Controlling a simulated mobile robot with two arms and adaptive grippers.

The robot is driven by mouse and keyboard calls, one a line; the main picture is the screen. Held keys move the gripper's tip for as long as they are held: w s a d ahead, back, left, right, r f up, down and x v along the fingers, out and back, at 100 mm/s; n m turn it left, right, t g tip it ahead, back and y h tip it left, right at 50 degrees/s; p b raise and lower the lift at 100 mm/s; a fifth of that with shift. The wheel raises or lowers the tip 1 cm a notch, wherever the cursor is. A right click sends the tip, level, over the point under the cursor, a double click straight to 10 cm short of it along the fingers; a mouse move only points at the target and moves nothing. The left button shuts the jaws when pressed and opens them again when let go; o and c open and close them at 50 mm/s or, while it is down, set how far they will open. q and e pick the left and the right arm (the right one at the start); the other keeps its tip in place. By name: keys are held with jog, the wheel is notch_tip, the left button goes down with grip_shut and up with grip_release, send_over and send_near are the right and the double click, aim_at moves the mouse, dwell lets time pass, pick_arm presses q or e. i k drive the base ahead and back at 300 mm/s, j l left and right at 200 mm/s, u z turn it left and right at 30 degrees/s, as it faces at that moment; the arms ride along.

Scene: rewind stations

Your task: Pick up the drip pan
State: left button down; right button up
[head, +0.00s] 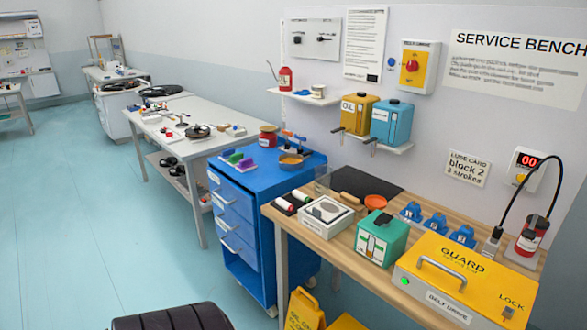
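No item in the head view is labelled as the drip pan, and I cannot tell which dish it is. A black shallow round pan (197,131) sits on the grey table at the left. A tan-orange shallow dish (290,160) lies on the blue cart's top. Neither of my grippers is in view.
The wooden service bench (336,247) carries a yellow guard box (465,278), a green box (381,238) and a white tray (326,215). The blue cart (232,215) stands beside it. Yellow floor signs (304,311) stand below the bench. The left floor is clear.

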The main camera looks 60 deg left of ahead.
aim_at(291, 161)
jog(key=u, duration=1.45)
jog(key=i+j+z, duration=0.1)
jog(key=z, duration=0.5)
jog(key=i+j+z, duration=0.15)
jog(key=j+z, duration=0.25)
jog(key=j, duration=0.6)
jog(key=j+z, duration=0.45)
jog(key=j, duration=0.6)
